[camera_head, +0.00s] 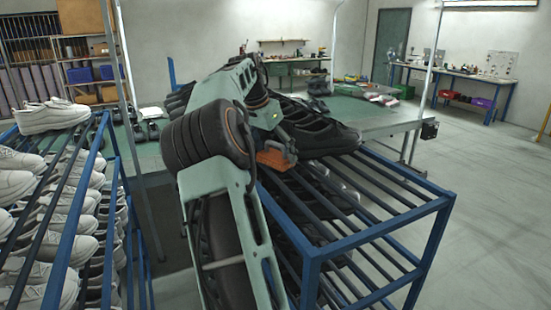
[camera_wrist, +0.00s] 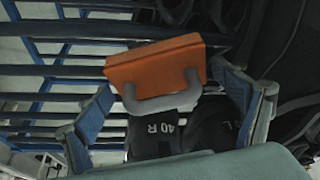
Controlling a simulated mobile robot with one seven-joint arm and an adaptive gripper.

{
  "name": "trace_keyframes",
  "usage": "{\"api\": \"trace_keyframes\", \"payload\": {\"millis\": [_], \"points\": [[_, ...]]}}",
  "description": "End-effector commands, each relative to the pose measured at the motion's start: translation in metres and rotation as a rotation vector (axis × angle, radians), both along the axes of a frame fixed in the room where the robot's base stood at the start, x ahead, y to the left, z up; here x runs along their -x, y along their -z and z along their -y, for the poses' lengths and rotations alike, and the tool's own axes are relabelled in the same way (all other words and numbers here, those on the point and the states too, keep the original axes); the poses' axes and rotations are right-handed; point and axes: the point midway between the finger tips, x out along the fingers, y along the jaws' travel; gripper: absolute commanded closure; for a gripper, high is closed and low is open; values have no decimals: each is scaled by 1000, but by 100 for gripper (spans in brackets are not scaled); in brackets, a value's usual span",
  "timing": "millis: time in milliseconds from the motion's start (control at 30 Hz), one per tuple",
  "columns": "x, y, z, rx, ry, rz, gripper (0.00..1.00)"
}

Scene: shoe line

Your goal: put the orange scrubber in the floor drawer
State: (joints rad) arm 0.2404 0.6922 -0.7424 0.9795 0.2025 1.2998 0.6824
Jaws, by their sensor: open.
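The orange scrubber (camera_head: 272,158) is on or just above the blue rack, beside black shoes; its exact support is hidden. In the wrist view the scrubber (camera_wrist: 155,62) is an orange block with a grey loop handle facing me. My gripper (camera_wrist: 163,90) is open, with one blue-grey finger on each side of the scrubber and its handle. Gaps show between the fingers and the handle. In the head view my gripper (camera_head: 287,143) is at the scrubber, partly hidden by my arm. I cannot make out a floor drawer in either view.
The blue rack (camera_head: 382,228) has dark bars and holds black shoes (camera_head: 318,138). Another rack with white shoes (camera_head: 52,115) stands at the left. A green-topped table (camera_head: 365,112) is behind. The floor (camera_head: 490,210) at the right is clear.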

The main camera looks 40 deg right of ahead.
Motion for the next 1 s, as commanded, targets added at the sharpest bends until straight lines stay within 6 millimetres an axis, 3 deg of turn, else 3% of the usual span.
{"api": "trace_keyframes", "payload": {"millis": [67, 400, 767, 1000], "points": [[0, 0, 0, 0, 0, 0, 12], [0, -1, 0, 1, 0, 0, 48], [0, -6, 0, 1, 1, 1, 49], [0, -33, 2, 4, 1, 3, 49]]}}
